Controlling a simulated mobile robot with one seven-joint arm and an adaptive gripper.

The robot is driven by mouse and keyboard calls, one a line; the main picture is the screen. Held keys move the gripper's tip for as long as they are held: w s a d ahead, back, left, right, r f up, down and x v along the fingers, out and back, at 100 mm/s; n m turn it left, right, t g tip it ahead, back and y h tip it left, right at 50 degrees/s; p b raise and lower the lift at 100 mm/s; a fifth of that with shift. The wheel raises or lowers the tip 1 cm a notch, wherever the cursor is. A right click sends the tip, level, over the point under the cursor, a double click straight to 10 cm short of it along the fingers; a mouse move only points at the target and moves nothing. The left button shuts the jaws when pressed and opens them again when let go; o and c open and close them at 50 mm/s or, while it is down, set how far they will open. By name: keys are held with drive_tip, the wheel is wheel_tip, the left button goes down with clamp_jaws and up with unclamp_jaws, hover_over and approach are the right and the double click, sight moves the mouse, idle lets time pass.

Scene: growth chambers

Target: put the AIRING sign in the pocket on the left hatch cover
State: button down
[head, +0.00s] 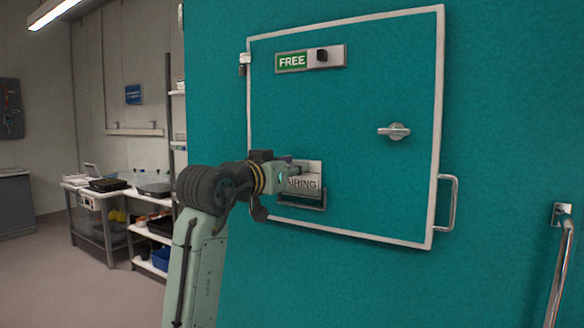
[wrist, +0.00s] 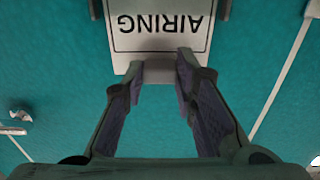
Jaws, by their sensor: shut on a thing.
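The AIRING sign (head: 311,181) is a white plate with dark letters, upright in front of the teal left hatch cover (head: 365,90). My gripper (head: 284,170) is shut on it and partly covers its left side in the head view. In the wrist view the sign (wrist: 160,28) reads upside down, and my fingers (wrist: 159,72) close on its grey tab. The pocket (head: 304,206) is a grey metal holder low on the cover, right at the sign's lower edge. Whether that edge is inside the pocket or just in front, I cannot tell.
The cover has a FREE slider plate (head: 310,59) at the top, a latch knob (head: 394,131) at right and a white frame. A metal handle (head: 455,203) sits right of the frame. Shelves and a bench (head: 110,187) stand far left, with clear floor before them.

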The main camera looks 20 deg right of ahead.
drive_tip(key=shift+f, duration=0.65)
idle(0.3)
drive_tip(key=c, duration=1.2)
unclamp_jaws()
drive_tip(key=shift+b+v, duration=0.85)
drive_tip(key=shift+v, duration=2.9)
